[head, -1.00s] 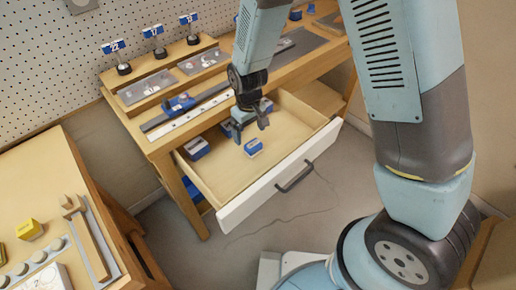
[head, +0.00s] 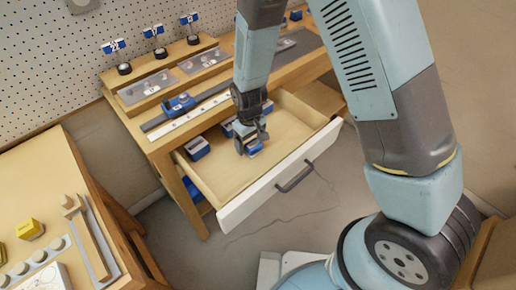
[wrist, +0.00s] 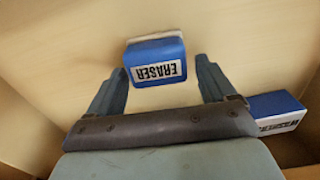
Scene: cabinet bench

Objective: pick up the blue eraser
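The blue eraser (wrist: 156,62) has a white end and a label reading ERASER. It lies on the floor of the open drawer (head: 236,184). In the wrist view it sits between and just beyond the tips of my open gripper (wrist: 157,80), with a gap on either side. In the head view my gripper (head: 252,143) is low inside the drawer, over the eraser (head: 254,150), and partly covers it.
Another blue and white block (wrist: 278,112) lies to the right of my gripper in the wrist view. A similar block (head: 197,148) is at the drawer's left side. The drawer front with its handle (head: 295,177) and the bench top edge border the space.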

